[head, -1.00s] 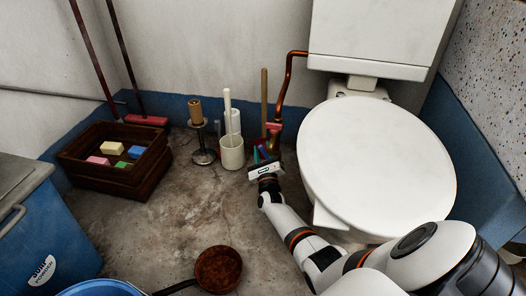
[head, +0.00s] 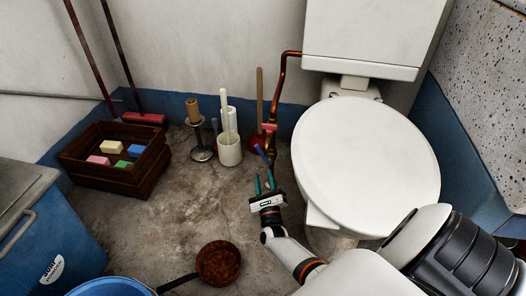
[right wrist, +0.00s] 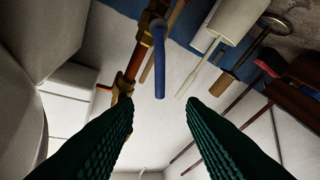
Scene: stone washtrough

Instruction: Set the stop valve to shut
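The stop valve (right wrist: 150,22) is a brass body on a copper pipe, with a blue lever (right wrist: 159,68). In the head view the blue lever (head: 262,154) shows small at the foot of the pipe, left of the toilet. I cannot tell its exact angle to the pipe. My right gripper (head: 264,177) is open and empty, its teal fingers just short of the lever. In the right wrist view, the lever's free end lies ahead of the gap between the fingertips (right wrist: 158,105), apart from both. My left gripper is not in view.
The toilet (head: 365,165) stands close to the right of my arm. A white brush holder (head: 229,150), a plunger (head: 258,138) and a roll stand (head: 202,150) stand left of the valve. A brown pan (head: 218,262) lies on the floor; bare floor lies between.

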